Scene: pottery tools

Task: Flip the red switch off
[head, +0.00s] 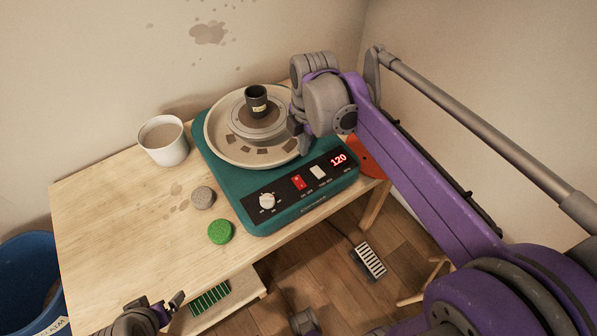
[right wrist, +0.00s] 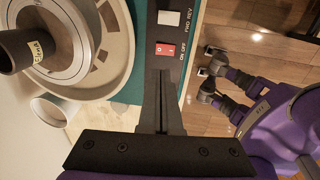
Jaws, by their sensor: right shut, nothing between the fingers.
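The red switch (head: 299,182) is on the black front panel of the teal pottery wheel (head: 222,187), between the white knob and a white switch. In the right wrist view the red switch (right wrist: 165,50) lies just beyond my fingertips, with "ON OFF" printed beside it. My right gripper (head: 301,143) is shut and empty, above the panel's back edge near the wheel's basin; its joined fingers (right wrist: 160,74) point at the red switch, and I cannot tell whether they touch the panel. The display (head: 339,160) reads 120. My left gripper (head: 172,303) is low at the table's front; its opening is unclear.
A dark cylinder (head: 257,98) with a label stands on the wheel head. A white cup (head: 164,140), a grey sponge (head: 203,197) and a green disc (head: 220,231) are on the wooden table (head: 110,215). A blue bin (head: 30,275) stands left; a pedal (head: 369,259) lies on the floor.

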